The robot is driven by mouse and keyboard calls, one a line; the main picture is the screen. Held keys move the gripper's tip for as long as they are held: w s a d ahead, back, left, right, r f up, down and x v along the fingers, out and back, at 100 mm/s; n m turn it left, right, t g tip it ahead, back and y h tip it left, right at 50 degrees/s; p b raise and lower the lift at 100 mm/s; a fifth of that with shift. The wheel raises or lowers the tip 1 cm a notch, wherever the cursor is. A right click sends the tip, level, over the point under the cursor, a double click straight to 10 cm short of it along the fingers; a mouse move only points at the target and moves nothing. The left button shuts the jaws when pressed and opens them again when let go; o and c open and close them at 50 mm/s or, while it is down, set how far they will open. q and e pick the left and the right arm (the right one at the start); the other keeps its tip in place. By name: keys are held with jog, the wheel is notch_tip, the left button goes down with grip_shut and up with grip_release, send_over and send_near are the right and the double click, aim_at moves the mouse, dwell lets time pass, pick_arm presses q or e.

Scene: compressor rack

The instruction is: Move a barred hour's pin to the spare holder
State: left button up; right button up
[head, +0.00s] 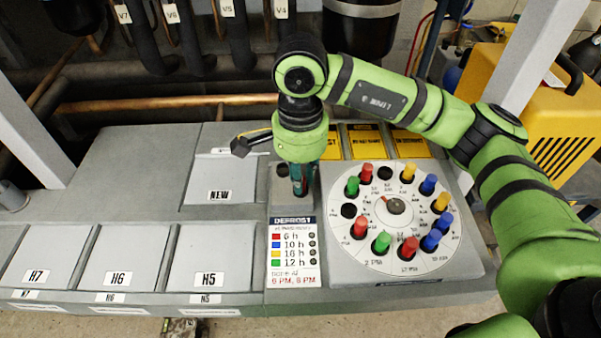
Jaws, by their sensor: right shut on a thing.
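The round defrost dial (394,262) carries red (360,228), green (381,242), blue (428,184) and yellow (408,172) pins around its rim. Two holes in the ring are empty, one at the left (348,210) and one at the back (385,172). My right gripper (299,188) points down over a small grey block (283,207) left of the dial, apparently the spare holder. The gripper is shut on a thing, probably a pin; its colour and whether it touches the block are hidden. My left gripper is out of view.
A defrost card (294,255) lists colours and hours; its bottom line reads roughly 6 PM, 8 PM. Yellow labels (364,142) lie behind the dial. Pipes (170,103) run behind, and a yellow machine (540,110) stands at the right.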

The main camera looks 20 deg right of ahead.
jog(key=o, duration=0.9)
notch_tip(320, 180, up, 12)
dwell(0.5)
